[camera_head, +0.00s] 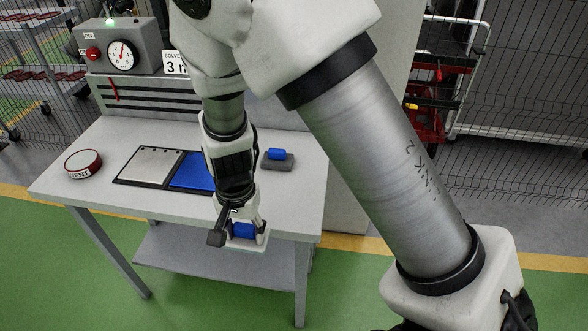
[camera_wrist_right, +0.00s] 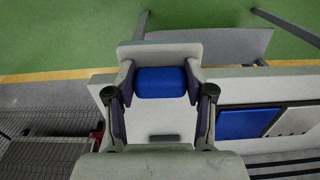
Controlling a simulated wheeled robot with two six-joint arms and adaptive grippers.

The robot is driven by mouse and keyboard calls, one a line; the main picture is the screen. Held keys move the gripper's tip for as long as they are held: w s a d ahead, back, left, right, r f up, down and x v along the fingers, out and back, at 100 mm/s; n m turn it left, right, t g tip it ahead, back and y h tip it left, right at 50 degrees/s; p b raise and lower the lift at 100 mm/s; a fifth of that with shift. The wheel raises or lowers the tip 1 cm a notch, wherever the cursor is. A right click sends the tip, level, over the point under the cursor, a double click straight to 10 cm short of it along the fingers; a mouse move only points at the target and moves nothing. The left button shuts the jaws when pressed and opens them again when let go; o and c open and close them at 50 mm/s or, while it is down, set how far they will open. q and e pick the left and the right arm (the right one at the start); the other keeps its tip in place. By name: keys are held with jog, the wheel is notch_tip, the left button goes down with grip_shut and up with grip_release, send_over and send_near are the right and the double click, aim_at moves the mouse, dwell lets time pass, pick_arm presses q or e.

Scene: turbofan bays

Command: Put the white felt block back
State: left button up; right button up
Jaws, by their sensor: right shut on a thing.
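The white felt block (camera_wrist_right: 160,50) has a blue grip (camera_wrist_right: 160,82) on it. My right gripper (camera_wrist_right: 160,90) is shut on this blue grip from both sides. In the head view my right gripper (camera_head: 236,234) hangs at the table's front edge, and the blue grip (camera_head: 243,230) shows between its fingers. The block is apart from the tabletop as far as I can see. A dark grey block (camera_head: 279,165) with its own blue grip (camera_head: 277,154) stands on the table, behind and right of the gripper. My left gripper is out of view.
The table (camera_head: 110,205) carries a black tray with a metal plate (camera_head: 152,162) and a blue panel (camera_head: 190,172), partly hidden by my arm. A red-rimmed round VENT container (camera_head: 83,163) stands at left. A gauge box (camera_head: 120,50) is behind. The front left tabletop is clear.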

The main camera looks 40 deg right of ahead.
jog(key=shift+f+b, duration=0.15)
jog(key=shift+b, duration=0.2)
jog(key=shift+w, duration=0.15)
jog(key=shift+w+d, duration=0.25)
jog(key=shift+w, duration=0.2)
jog(key=shift+w+d, duration=0.2)
jog(key=shift+w, duration=0.25)
jog(key=w+d+p, duration=0.1)
jog(key=w+d, duration=0.1)
jog(key=d, duration=0.2)
jog(key=w+d+p, duration=0.1)
jog(key=w+d, duration=0.2)
jog(key=w+d+f+p, duration=0.1)
jog(key=w+d, duration=0.2)
jog(key=d, duration=0.1)
jog(key=shift+w+d+f, duration=0.1)
jog(key=shift+d, duration=0.2)
jog(key=shift+w+d+f, duration=0.1)
jog(key=shift+d+f, duration=0.1)
notch_tip(320, 180, down, 2)
jog(key=shift+f+p, duration=0.2)
jog(key=shift+p, duration=0.35)
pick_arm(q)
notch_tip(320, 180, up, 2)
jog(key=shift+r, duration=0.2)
pick_arm(e)
jog(key=shift+f, duration=0.5)
jog(key=o, duration=1.1)
